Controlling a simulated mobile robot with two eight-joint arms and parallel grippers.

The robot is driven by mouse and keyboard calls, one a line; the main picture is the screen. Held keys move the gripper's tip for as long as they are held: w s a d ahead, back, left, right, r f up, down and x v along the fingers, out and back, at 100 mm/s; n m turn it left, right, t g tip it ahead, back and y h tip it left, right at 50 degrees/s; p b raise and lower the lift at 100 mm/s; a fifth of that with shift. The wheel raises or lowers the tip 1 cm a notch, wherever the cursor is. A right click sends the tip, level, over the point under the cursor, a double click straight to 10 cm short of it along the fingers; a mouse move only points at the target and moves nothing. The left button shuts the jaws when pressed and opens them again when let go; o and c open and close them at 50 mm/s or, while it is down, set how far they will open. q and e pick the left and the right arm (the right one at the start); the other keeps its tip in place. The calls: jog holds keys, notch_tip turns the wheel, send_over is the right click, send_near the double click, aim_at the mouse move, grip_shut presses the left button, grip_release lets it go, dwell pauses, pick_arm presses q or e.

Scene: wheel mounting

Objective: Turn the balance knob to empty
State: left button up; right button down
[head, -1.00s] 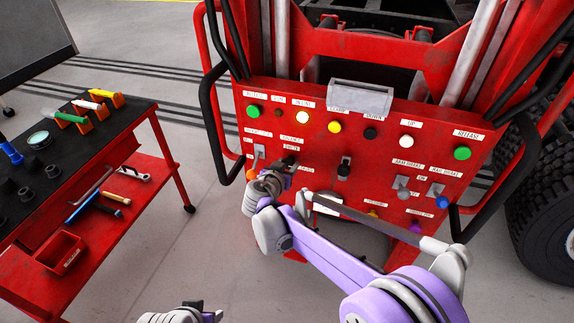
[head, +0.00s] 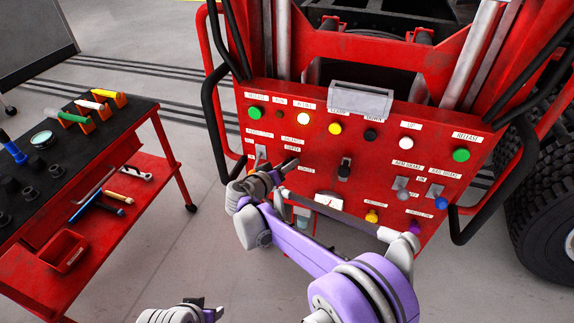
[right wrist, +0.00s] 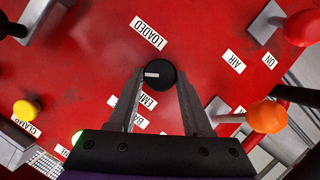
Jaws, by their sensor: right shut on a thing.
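The balance knob (right wrist: 158,74) is a round black knob on the red panel, with a white mark pointing left in the right wrist view. The label LOADED (right wrist: 148,32) is above it and slightly left; the label EMPTY (right wrist: 148,99) is below it, partly hidden by a finger. My right gripper (right wrist: 160,84) is shut on the knob, one finger on each side. In the head view, my right gripper (head: 288,166) is at the panel's left part and hides the knob. My left gripper (head: 208,305) is at the bottom edge, away from the panel; its opening is unclear.
The red panel (head: 300,145) has several coloured buttons and levers around the knob. An orange-tipped lever (right wrist: 267,117) is close to the right finger in the wrist view. A red tool cart (head: 150,180) stands at the left. Black handrails (head: 213,120) flank the panel.

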jog(key=n+h, duration=0.1)
jog(key=n, duration=0.2)
jog(key=n+t+h+b, duration=0.1)
jog(key=n, duration=0.2)
jog(key=f+n+h+b, duration=0.1)
jog(key=n+h, duration=0.1)
jog(key=shift+a+n+t, duration=0.2)
jog(key=shift+n+t, duration=0.1)
jog(key=shift+n, duration=0.1)
jog(key=shift+b, duration=0.3)
jog(key=shift+c, duration=1.8)
grip_release()
jog(key=shift+r, duration=0.1)
jog(key=v, duration=1)
jog(key=shift+s+a, duration=0.2)
jog(key=shift+a, duration=0.15)
